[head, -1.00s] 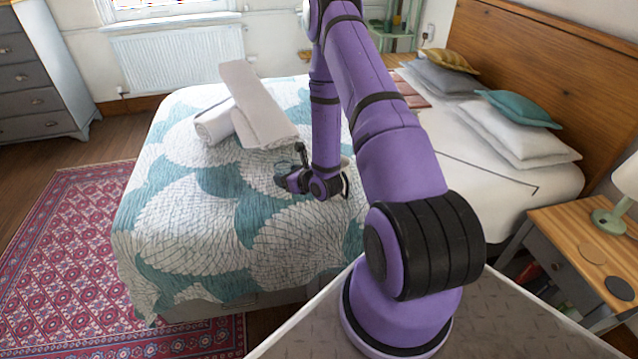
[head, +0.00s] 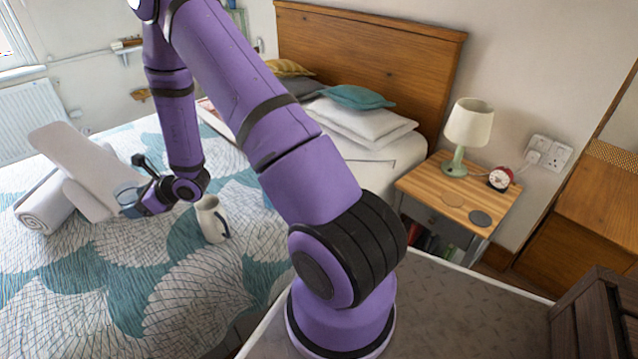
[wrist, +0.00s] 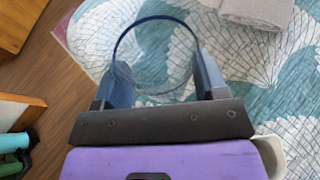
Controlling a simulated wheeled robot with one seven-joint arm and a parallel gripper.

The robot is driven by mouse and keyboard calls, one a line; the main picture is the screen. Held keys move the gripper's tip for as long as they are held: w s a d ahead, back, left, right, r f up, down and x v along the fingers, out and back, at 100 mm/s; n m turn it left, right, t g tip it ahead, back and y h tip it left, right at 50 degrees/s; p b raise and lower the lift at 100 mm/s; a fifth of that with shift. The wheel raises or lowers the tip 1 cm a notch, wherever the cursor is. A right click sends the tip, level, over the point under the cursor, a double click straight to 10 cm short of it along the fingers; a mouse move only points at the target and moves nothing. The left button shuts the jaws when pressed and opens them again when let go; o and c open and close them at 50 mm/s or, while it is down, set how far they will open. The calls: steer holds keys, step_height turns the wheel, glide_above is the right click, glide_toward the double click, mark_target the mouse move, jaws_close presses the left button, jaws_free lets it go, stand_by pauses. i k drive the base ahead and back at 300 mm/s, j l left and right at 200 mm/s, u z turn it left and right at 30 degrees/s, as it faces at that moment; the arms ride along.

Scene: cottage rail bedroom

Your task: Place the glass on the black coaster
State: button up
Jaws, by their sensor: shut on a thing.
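My gripper (head: 133,190) is shut on the clear bluish glass (head: 127,200), holding it over the bed beside the towels. In the wrist view the glass (wrist: 152,88) sits between the two fingers (wrist: 160,82), its round rim facing the camera. Its far side in the head view is partly hidden by the gripper. The black coaster (head: 480,218) is a dark flat disc lying bare on the wooden nightstand (head: 425,185) at the right, far from my gripper. A tan round coaster (head: 453,200) lies just left of it.
A white jug (head: 211,220) stands on the bed close to my gripper. A lamp (head: 468,125) and a red alarm clock (head: 500,178) stand at the nightstand's back. Folded and rolled towels (head: 75,165) lie left. A dark wooden piece (head: 597,315) is at lower right.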

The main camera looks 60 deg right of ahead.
mark_target(480, 217)
steer(key=k+l+z, duration=0.1)
steer(key=z, duration=1.6)
steer(key=i+l, duration=0.05)
